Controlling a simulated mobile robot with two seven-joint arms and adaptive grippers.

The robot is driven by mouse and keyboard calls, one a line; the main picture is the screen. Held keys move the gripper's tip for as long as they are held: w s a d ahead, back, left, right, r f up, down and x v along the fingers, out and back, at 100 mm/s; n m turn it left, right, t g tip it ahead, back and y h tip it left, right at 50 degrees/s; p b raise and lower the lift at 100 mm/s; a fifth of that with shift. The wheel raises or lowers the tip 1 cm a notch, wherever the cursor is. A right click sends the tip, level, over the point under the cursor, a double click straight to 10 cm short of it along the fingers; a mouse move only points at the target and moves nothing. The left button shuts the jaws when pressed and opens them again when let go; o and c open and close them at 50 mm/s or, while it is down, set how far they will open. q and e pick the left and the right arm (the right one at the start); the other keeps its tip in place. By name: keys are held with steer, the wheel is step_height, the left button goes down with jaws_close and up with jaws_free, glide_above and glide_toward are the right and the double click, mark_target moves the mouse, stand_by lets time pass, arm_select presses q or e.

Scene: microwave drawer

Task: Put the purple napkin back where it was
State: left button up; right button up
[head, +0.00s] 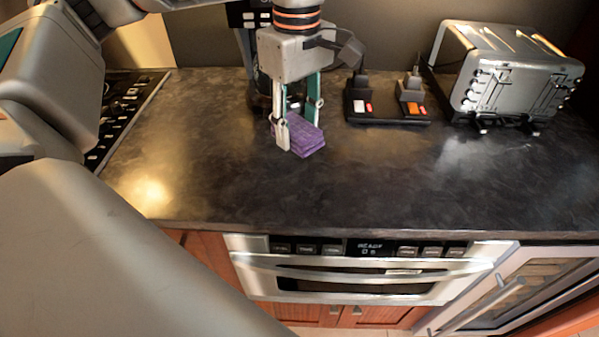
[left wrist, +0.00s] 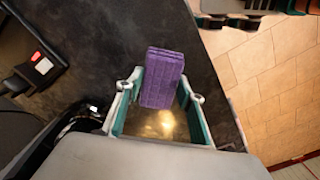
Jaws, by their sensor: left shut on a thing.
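The purple napkin (head: 306,137) is a small folded block. In the head view it is at or just above the dark countertop, near the middle; I cannot tell whether it touches the surface. My left gripper (head: 300,132) points down from above and is shut on the napkin. In the left wrist view, the napkin (left wrist: 162,78) sits between the two fingertips of my left gripper (left wrist: 163,88) and sticks out beyond them. My right gripper is not in view.
A black double-switch device (head: 386,108) and a silver toaster (head: 508,75) stand right of the napkin. A cooktop (head: 125,110) is at left. The microwave drawer (head: 365,275) below the counter front is closed. The front countertop (head: 380,190) is clear.

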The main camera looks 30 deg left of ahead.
arm_select(q)
glide_above(298, 183)
step_height(298, 183, down, 7)
steer(key=shift+r, duration=0.15)
step_height(298, 183, down, 4)
steer(key=shift+a+f+b, duration=0.1)
steer(key=shift+b, duration=0.35)
steer(key=shift+f, duration=0.25)
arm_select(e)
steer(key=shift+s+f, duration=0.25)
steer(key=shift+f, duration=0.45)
arm_select(q)
steer(key=shift+f, duration=0.1)
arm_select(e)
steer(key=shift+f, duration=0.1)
arm_select(q)
steer(key=o, duration=1.1)
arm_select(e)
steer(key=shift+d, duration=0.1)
